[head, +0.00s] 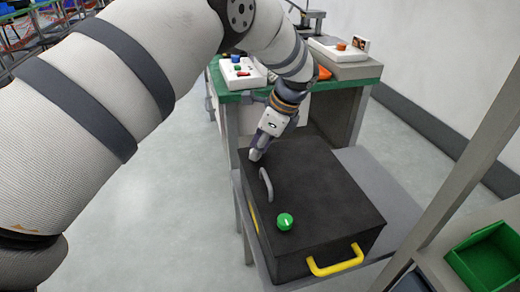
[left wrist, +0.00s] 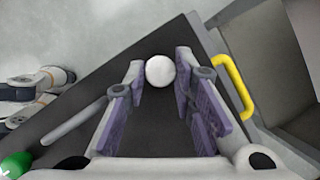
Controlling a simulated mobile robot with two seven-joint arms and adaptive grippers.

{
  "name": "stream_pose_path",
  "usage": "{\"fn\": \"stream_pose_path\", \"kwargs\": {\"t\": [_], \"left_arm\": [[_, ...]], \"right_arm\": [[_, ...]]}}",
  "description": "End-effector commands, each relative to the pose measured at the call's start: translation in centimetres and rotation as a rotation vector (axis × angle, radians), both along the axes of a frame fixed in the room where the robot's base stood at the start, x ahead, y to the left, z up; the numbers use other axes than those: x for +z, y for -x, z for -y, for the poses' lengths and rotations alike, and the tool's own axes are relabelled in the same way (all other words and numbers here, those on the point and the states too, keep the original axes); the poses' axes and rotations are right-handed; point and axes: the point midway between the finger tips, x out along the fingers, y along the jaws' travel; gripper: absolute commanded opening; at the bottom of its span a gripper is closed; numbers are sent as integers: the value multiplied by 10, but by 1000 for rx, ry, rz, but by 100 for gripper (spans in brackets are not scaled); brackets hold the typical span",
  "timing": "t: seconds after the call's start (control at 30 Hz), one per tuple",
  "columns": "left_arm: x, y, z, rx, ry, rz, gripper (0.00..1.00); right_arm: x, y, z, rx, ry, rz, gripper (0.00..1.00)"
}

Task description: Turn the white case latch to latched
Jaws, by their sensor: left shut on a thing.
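The black case (head: 325,185) lies on a grey stand and is closed. The white latch (left wrist: 160,71) is a round knob on its top, seen between my left fingertips in the left wrist view. In the head view my left gripper (head: 256,153) comes down on the case's far left corner and hides the white latch. The gripper is shut on the white latch. A round green latch (head: 285,222) with a pale mark sits at the near left of the lid and shows partly in the left wrist view (left wrist: 15,165). My right gripper is not in view.
A grey bar handle (head: 266,184) stands on the lid between the two latches. A yellow handle (head: 335,262) juts from the case's near side. A green-topped bench (head: 360,82) with devices stands behind. A green bin (head: 487,256) is at the lower right.

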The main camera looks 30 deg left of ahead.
Motion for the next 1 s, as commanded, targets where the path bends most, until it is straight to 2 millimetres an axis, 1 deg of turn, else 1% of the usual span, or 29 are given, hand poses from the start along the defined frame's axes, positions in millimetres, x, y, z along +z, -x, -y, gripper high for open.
{"fn": "stream_pose_path", "kwargs": {"t": [0.03,0.4,0.6,0.8,1.0], "left_arm": [[-6,-1,0,42,0,-5,0],[-7,-3,-1,383,0,-5,0],[-6,-4,-2,535,2,-5,0],[-4,-4,-2,643,0,-5,0],[-3,-4,-2,706,2,-4,0]], "right_arm": [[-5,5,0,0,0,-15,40],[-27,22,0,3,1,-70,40],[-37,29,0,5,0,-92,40],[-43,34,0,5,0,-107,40],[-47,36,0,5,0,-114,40]]}}
